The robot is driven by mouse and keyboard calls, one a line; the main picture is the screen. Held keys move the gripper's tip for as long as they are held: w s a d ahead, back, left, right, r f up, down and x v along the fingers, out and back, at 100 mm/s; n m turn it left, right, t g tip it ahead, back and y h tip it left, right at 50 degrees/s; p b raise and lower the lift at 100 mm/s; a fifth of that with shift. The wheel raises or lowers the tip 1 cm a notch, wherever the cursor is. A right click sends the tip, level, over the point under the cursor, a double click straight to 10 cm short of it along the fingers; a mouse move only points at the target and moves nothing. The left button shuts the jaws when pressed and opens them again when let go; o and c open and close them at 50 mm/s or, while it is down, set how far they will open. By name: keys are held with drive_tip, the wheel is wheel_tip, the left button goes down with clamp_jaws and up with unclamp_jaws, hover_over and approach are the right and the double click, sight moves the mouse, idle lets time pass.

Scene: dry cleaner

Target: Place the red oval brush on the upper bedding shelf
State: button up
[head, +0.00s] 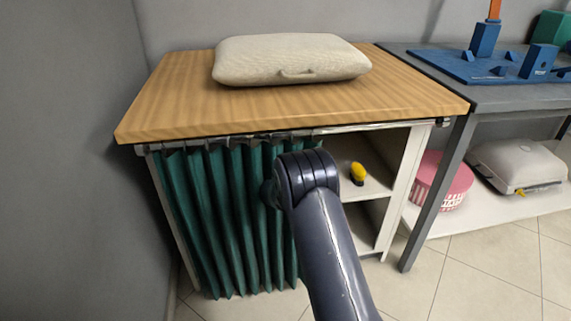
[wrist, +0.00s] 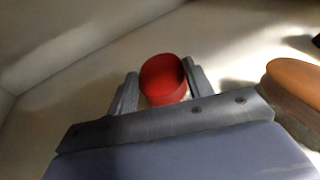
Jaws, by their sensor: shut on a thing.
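The red oval brush (wrist: 164,80) is between the fingers of my gripper (wrist: 160,73) in the wrist view, and the gripper is shut on it. A pale surface lies beyond the brush; I cannot tell whether the brush touches it. In the head view my dark arm reaches to the open front of a white cabinet, and the gripper and brush are hidden. The cabinet's upper shelf (head: 376,187) shows to the right of the arm, under the wooden top.
A yellow object (head: 357,173) stands on the upper shelf; an orange-topped object (wrist: 293,82) is right of my gripper in the wrist view. A green curtain (head: 220,215) covers the cabinet's left part. A cushion (head: 290,58) lies on the wooden top (head: 180,105).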

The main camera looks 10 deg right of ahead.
drive_tip(key=o, duration=1.1)
drive_tip(key=shift+f, duration=0.15)
drive_tip(key=shift+s+r, duration=0.15)
drive_tip(key=shift+r, duration=0.1)
drive_tip(key=shift+s+a+r, duration=0.1)
drive_tip(key=shift+s+a, duration=0.15)
drive_tip(key=shift+s, duration=0.1)
drive_tip(key=p+v, duration=0.3)
drive_tip(key=v, duration=0.8)
